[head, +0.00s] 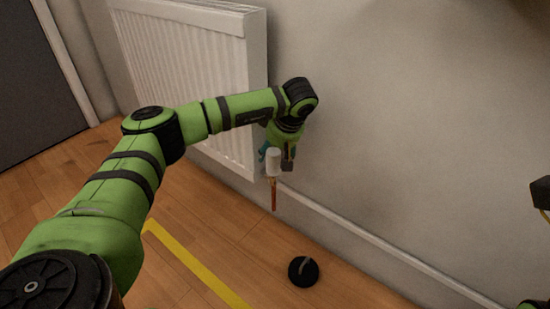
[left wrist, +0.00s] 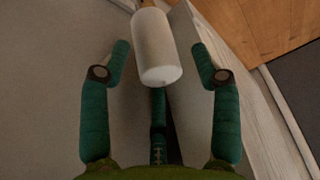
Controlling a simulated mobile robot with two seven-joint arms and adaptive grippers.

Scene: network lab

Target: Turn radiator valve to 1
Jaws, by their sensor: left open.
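The radiator valve is a white cylinder (head: 273,163) on a copper-coloured pipe, near the lower right corner of the white radiator (head: 180,70). My left gripper (head: 270,153) is at the valve, partly hidden behind it and my arm in the head view. In the left wrist view the white valve (left wrist: 157,48) lies between the two side fingers of my open left gripper, with a visible gap on each side. A third finger shows below the valve's end. No scale marks are readable on the valve. My right gripper's fingers are not seen.
A wall with a pale skirting board (head: 345,225) runs behind the valve. A round black object (head: 303,271) lies on the wooden floor. A yellow line (head: 195,262) crosses the floor, and a dark door (head: 35,85) is at left. Part of my right arm shows at the right edge.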

